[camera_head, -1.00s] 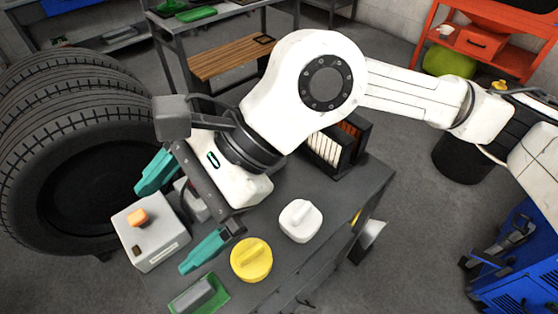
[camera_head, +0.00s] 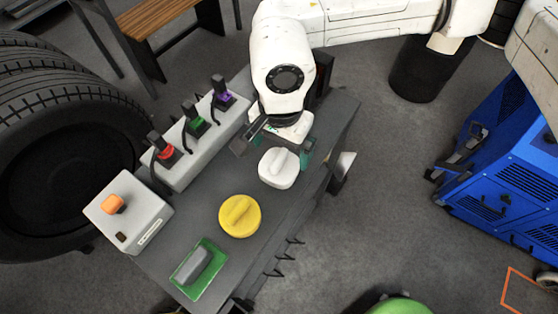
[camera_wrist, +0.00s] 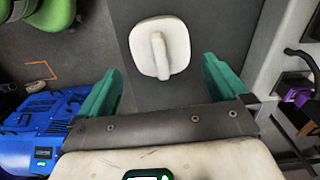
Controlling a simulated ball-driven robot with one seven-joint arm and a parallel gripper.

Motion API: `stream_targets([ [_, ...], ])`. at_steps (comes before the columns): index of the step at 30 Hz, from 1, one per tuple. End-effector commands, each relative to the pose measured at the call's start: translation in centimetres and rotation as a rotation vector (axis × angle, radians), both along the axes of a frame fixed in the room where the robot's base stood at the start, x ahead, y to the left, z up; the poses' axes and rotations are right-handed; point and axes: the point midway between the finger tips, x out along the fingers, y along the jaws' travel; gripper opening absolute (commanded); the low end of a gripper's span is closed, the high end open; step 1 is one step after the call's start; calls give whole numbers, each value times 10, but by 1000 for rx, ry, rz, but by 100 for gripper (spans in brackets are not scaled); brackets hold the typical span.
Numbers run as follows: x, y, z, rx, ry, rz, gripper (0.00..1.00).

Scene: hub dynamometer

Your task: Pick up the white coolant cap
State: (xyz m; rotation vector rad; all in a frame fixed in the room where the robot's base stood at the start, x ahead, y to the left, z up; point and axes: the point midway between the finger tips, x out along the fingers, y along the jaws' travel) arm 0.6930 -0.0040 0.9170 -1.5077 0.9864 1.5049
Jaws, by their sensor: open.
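The white coolant cap (camera_head: 279,168) sits on the dark grey cart top, toward its far end, with its raised grip bar upward. In the wrist view the cap (camera_wrist: 159,47) lies ahead of and between the two teal fingers, with dark cart top showing on both sides of it. My gripper (camera_wrist: 165,85) is open and empty. In the head view my gripper (camera_head: 277,147) is just behind the cap, with one teal finger close to the cap's right side; whether it touches cannot be told. The other finger is mostly hidden there.
A yellow cap (camera_head: 240,216) sits in front of the white cap. A green tray (camera_head: 212,277) with a grey block lies at the near end. A box with an orange button (camera_head: 128,211) and a strip with red, green and purple connectors (camera_head: 196,142) line the left side.

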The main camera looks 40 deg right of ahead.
Motion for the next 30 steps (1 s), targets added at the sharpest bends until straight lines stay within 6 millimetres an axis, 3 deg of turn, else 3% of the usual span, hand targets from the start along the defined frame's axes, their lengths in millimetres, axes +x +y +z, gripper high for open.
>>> stream_targets([
  [9, 1, 3, -40, 4, 3, -2, 100],
  [18, 1, 3, -46, 2, 1, -1, 100],
  [30, 1, 3, -46, 2, 1, -1, 63],
])
